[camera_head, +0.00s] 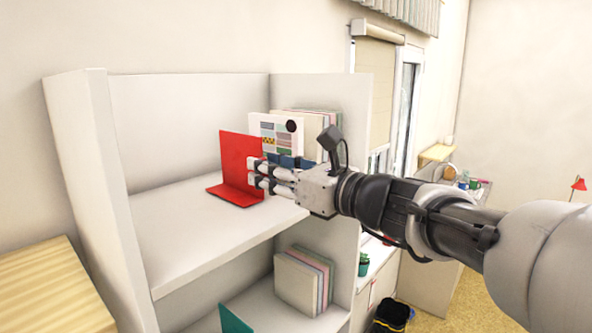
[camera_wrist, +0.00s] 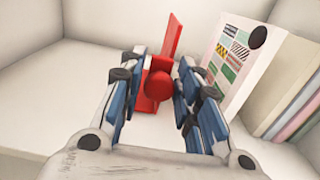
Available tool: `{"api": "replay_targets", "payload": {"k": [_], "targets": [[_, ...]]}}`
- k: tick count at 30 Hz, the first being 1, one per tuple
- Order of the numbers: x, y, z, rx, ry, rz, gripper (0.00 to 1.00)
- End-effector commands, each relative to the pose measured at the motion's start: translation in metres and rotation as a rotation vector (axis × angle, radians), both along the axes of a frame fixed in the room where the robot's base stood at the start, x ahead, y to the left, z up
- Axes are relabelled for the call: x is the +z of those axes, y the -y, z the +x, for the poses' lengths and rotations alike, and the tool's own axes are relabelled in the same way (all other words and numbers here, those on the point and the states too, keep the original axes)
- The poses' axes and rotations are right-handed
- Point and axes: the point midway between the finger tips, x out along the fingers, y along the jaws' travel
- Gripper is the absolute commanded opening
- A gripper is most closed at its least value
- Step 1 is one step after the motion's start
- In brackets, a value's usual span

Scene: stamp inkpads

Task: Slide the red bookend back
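The red bookend (camera_head: 238,160) stands upright on the upper shelf in the head view, its flat foot on the shelf board. In the wrist view the bookend (camera_wrist: 171,35) shows nearly edge-on, with a round red knob (camera_wrist: 186,81) facing me. My gripper (camera_head: 257,173) reaches in from the right, close to the bookend's right side. In the wrist view my gripper (camera_wrist: 164,68) has its fingers apart, one on each side of the bookend's plate and knob. I cannot tell whether either finger touches it.
A white box with coloured labels (camera_head: 268,128) and several pale books (camera_head: 318,125) stand right of the bookend, against the shelf's right wall. The upper shelf (camera_head: 185,225) is clear to the left. More books (camera_head: 298,282) and a green bookend (camera_head: 234,320) are on the lower shelf.

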Motion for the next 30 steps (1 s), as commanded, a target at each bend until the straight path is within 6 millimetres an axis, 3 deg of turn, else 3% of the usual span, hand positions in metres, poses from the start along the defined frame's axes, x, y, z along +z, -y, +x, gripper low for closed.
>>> {"api": "replay_targets", "payload": {"k": [5, 18, 30], "targets": [[0.001, 0.016, -0.011, -0.005, 0.001, 0.001, 0.31], [0.001, 0.084, -0.063, -0.006, 0.001, 0.0, 0.31], [0.0, 0.094, -0.074, 0.0, 0.0, 0.0, 0.31]]}}
